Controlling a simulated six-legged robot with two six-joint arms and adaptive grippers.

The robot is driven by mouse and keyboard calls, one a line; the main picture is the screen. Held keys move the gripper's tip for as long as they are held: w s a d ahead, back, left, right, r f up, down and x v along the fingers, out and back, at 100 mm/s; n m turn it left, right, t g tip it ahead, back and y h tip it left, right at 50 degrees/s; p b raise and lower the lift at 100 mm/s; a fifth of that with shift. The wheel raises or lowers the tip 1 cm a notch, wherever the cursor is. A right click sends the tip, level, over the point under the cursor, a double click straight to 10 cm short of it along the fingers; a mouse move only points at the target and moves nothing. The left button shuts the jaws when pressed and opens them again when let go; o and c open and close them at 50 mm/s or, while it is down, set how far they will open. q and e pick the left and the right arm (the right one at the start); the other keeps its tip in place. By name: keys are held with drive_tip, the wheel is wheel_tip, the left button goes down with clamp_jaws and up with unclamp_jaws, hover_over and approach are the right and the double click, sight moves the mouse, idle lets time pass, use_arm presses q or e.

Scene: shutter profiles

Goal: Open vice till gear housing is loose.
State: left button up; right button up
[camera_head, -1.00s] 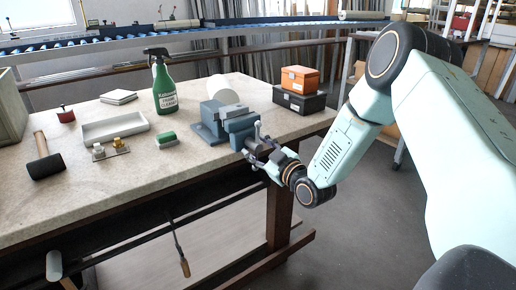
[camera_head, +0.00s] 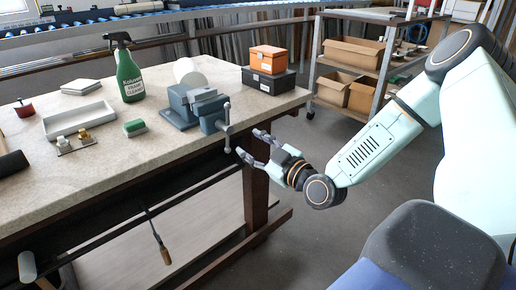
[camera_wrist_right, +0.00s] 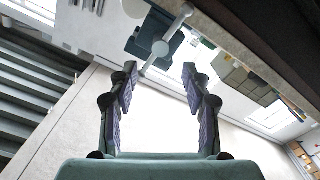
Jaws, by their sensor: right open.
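The blue-grey vice (camera_head: 179,115) stands at the table's right front edge. Its grey handle bar (camera_head: 227,128) hangs nearly upright on the front, below the tabletop edge at its lower end. A grey block (camera_head: 203,95) sits at the jaws; I cannot tell whether it is the gear housing or how tightly it is held. My right gripper (camera_head: 250,143) is open and empty, just right of the bar and apart from it. In the right wrist view the handle bar (camera_wrist_right: 176,22) and its round hub lie beyond the open fingertips (camera_wrist_right: 160,72). My left gripper is out of view.
A pale round disc (camera_head: 190,71) is behind the vice. Orange (camera_head: 268,59) and black (camera_head: 269,81) boxes stand to its right. A green spray bottle (camera_head: 129,77), a green-topped block (camera_head: 134,127) and a tray (camera_head: 79,119) are left.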

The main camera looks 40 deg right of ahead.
drive_tip(key=shift+s, duration=0.85)
drive_tip(key=s+a+f+m+g, duration=0.5)
drive_tip(key=f, duration=0.3)
drive_tip(key=s+a+f+m+g, duration=0.4)
drive_tip(key=s+f+m+g, duration=0.1)
drive_tip(key=f, duration=0.3)
drive_tip(key=s+a+f+n+g, duration=0.1)
drive_tip(key=s+f+g, duration=0.1)
drive_tip(key=s, duration=0.5)
drive_tip(key=s+a+f+n+g, duration=0.1)
drive_tip(key=s+a+f+g, duration=0.1)
drive_tip(key=s+f, duration=0.3)
drive_tip(key=s+a+f+n+g+h, duration=0.1)
drive_tip(key=s+a+f+g, duration=0.1)
drive_tip(key=s, duration=0.8)
drive_tip(key=shift+f+g, duration=0.75)
drive_tip(key=shift+g, duration=0.25)
